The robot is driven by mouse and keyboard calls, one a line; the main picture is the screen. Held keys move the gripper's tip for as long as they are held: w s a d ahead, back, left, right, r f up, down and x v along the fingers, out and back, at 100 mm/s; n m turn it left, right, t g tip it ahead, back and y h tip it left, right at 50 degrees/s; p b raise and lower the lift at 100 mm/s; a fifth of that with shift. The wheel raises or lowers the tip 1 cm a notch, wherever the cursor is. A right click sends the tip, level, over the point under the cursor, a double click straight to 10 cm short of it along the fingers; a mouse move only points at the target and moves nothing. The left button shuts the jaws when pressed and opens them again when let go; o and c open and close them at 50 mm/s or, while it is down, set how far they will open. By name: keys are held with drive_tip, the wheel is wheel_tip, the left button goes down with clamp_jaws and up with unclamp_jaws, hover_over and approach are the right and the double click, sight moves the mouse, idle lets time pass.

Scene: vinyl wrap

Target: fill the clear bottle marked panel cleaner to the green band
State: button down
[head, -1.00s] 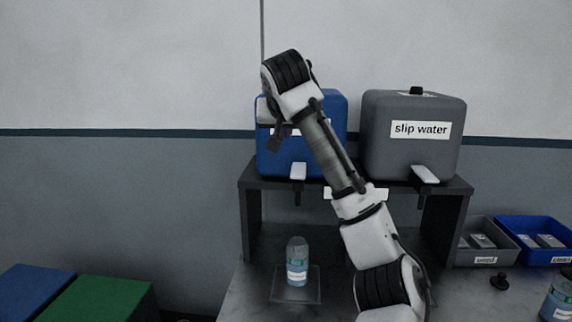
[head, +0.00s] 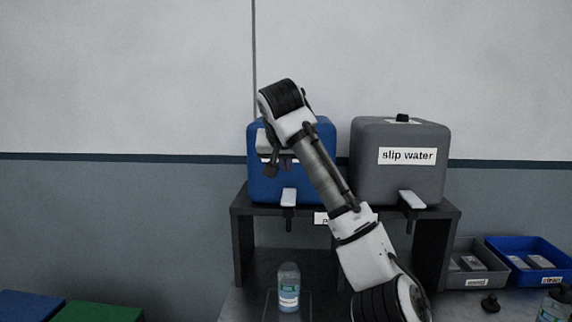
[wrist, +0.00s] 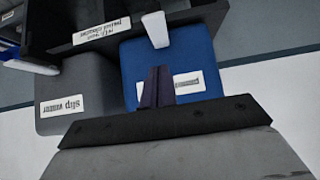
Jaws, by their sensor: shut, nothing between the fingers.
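A clear bottle (head: 289,293) with a green band and a white label stands upright below the tap of the blue dispenser (head: 325,135). It looks bluish inside; I cannot tell the liquid's level against the band. The dispenser's white lever (head: 288,197) sits at its front, above a dark spout (head: 289,221); the lever also shows in the wrist view (wrist: 156,30). My gripper (head: 271,170) is shut and empty in front of the dispenser's face, above the lever. In the wrist view its fingers (wrist: 158,88) partly cover the dispenser's label (wrist: 185,84).
A grey slip water dispenser (head: 400,178) stands to the right on the same dark shelf (head: 242,225). A grey bin (head: 478,274) and a blue bin (head: 528,264) hold small items at the right. Another bottle (head: 556,305) is at the right edge. Blue and green boxes (head: 95,311) are lower left.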

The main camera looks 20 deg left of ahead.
drive_tip(key=p, duration=0.3)
hover_over(288, 198)
drive_tip(key=s, duration=0.3)
drive_tip(key=f, duration=0.3)
drive_tip(key=d+f, duration=0.1)
drive_tip(key=f, duration=0.1)
drive_tip(key=shift+w, duration=0.2)
wheel_tip(288, 198, down, 3)
drive_tip(key=shift+s+r, duration=0.1)
drive_tip(key=shift+r, duration=0.1)
drive_tip(key=shift+f, duration=0.7)
drive_tip(key=shift+a, duration=0.1)
drive_tip(key=shift+f, duration=0.1)
